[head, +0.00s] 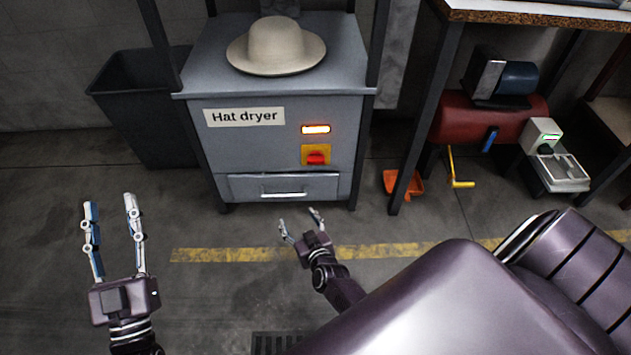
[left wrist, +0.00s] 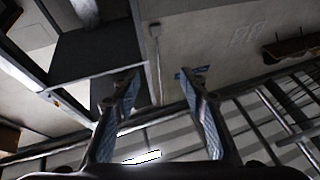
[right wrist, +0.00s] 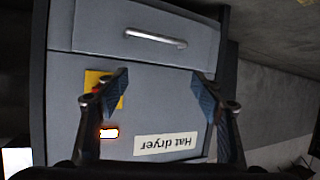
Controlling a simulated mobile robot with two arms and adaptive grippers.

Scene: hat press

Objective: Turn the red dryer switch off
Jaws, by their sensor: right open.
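The red dryer switch (head: 316,158) sits on a yellow plate (head: 308,149) on the front of the grey hat dryer (head: 285,165). An orange indicator light (head: 315,129) glows above it. My right gripper (head: 300,220) is open and empty, low in front of the dryer and apart from it. In the right wrist view the dryer appears upside down, and one finger of my right gripper (right wrist: 160,78) partly hides the switch and its yellow plate (right wrist: 118,97). My left gripper (head: 110,201) is open and empty at the left, over the floor. In the left wrist view, it points toward the ceiling.
A felt hat (head: 275,45) rests on top of the dryer. A drawer (head: 283,187) with a handle is below the switch. A dark bin (head: 150,110) stands left of the dryer. A table leg (head: 428,115) and red tank (head: 480,117) are to the right.

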